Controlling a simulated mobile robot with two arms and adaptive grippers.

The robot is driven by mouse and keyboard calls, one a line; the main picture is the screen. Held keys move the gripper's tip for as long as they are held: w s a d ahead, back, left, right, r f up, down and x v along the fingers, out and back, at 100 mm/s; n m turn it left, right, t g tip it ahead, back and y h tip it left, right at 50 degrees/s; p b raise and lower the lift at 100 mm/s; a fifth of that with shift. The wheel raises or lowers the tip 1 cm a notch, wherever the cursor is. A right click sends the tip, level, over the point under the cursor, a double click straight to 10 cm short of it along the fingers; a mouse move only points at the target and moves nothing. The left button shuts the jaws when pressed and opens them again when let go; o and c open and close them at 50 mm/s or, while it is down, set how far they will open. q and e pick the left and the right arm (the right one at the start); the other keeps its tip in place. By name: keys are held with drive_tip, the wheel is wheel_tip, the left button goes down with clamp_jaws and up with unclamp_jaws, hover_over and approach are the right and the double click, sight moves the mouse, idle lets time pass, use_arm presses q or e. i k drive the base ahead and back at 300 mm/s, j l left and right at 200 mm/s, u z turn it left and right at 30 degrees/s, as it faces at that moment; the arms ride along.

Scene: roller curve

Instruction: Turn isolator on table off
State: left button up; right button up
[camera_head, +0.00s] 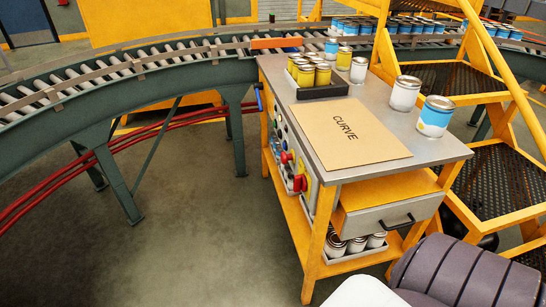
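The steel-topped yellow table (437,151) stands right of centre. Controls are set in its left side panel, seen at a steep angle. They include a red handle (299,183) near the front corner and a smaller red control (287,157) just behind it. Which of them is the isolator, and its position, I cannot tell at this size. A blue handle (258,98) sticks out near the table's back left corner. Neither of my grippers is in view.
A brown folder marked CURVE (345,133), a tray of yellow cans (322,89) and loose cans (436,117) are on the tabletop. A roller conveyor (105,72) curves behind. Yellow steps (497,180) stand to the right. The floor (215,230) left of the table is clear.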

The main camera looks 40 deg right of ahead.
sight(299, 182)
drive_tip(key=i+j+z, duration=0.2)
drive_tip(key=i+z, duration=0.25)
drive_tip(key=i+j+z, duration=0.6)
drive_tip(key=z, duration=0.25)
drive_tip(key=j, duration=0.1)
